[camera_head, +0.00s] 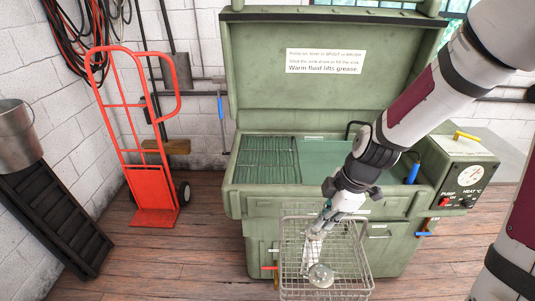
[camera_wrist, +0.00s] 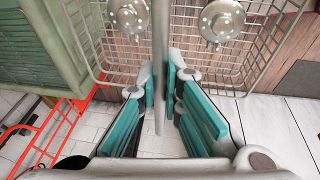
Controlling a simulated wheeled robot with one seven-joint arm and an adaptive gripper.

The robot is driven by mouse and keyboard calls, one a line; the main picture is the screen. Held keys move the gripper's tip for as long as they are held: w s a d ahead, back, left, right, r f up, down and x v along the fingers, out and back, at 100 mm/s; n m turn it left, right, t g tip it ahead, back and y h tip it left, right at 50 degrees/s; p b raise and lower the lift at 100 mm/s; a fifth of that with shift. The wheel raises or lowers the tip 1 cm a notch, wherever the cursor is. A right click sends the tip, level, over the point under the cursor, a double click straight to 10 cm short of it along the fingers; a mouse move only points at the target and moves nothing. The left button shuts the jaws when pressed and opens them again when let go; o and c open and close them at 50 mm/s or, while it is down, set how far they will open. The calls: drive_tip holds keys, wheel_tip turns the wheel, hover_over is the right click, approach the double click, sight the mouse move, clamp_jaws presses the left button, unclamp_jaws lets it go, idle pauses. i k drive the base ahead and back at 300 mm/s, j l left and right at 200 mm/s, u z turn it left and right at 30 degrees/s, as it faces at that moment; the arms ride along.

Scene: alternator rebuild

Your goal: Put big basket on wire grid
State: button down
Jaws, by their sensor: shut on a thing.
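The big basket (camera_head: 357,262) is a grey wire-mesh basket hanging in front of the green parts washer. Two round metal parts (camera_wrist: 222,20) lie in the basket, one on each side of the bar. The wire grid (camera_head: 267,160) is in the left half of the open washer tank, behind and above the basket in the picture. Its surface looks empty.
The washer's lid (camera_head: 335,95) stands open behind the tank. A blue-handled tool (camera_head: 413,172) is at the tank's right side, near the control box (camera_head: 463,178). A red hand truck (camera_head: 150,185) stands to the left. The wooden floor (camera_head: 200,262) left of the basket is clear.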

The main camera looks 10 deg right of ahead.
sight(269, 156)
drive_tip(key=i, duration=1.35)
